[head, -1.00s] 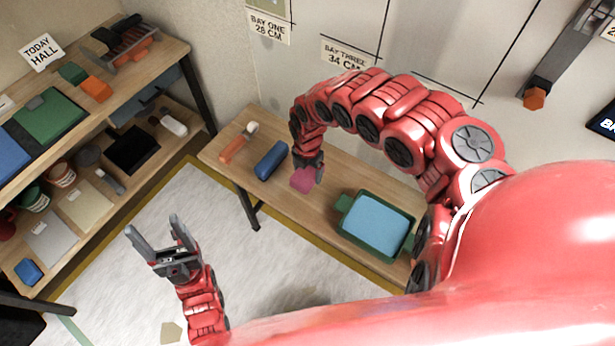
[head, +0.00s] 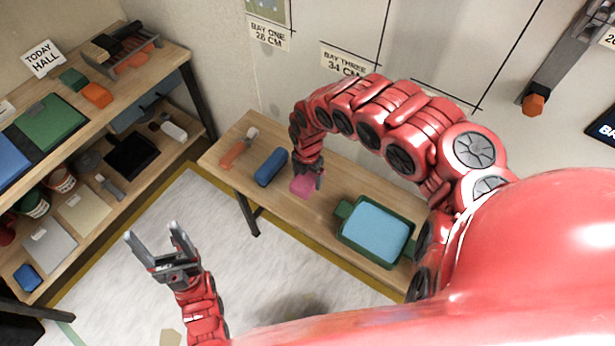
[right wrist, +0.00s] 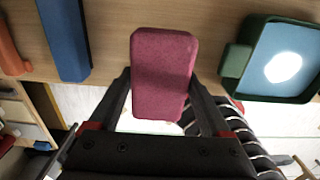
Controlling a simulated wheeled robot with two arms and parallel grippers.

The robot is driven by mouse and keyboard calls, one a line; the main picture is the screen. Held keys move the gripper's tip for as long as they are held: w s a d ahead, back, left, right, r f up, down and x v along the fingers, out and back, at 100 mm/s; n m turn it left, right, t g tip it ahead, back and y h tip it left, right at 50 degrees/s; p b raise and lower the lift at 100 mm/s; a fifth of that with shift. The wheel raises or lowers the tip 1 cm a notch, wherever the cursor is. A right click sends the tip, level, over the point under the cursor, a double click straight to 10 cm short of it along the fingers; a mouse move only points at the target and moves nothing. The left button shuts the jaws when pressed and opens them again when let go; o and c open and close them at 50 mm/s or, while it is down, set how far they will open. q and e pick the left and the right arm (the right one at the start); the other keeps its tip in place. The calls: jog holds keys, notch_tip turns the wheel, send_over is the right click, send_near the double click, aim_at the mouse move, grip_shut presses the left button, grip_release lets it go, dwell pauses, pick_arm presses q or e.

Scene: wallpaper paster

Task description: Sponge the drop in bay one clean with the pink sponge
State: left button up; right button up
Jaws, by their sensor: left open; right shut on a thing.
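The pink sponge (head: 303,186) is held by my right gripper (head: 314,170) above the wooden bench (head: 325,222). In the right wrist view the sponge (right wrist: 163,75) sits between both fingers of my right gripper (right wrist: 163,105). The bay one sign (head: 268,34) is on the wall at the top of the head view, below a patterned piece (head: 268,10) that the frame edge cuts off. I cannot make out a drop there. My left gripper (head: 155,243) is open and empty over the floor at lower left.
On the bench are a green tray with blue liquid (head: 345,236), a blue block (head: 271,167) and an orange-handled tool (head: 236,151). A stocked shelf unit (head: 180,57) stands at left. A bay three sign (head: 344,60) is on the wall. The floor between is open.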

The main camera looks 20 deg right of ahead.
jog(key=w+a+r+m, duration=0.2)
jog(key=w+a+m, duration=0.1)
jog(key=a, duration=0.6)
jog(key=w+a+r+m, duration=0.2)
jog(key=w+a, duration=0.3)
jog(key=a, duration=0.4)
jog(key=shift+a+r+m, duration=0.15)
jog(key=shift+r+m, duration=0.05)
jog(key=shift+m, duration=0.5)
jog(key=shift+w, duration=0.15)
jog(key=shift+r+m, duration=0.25)
jog(key=shift+m, duration=0.05)
jog(key=shift+f, duration=0.15)
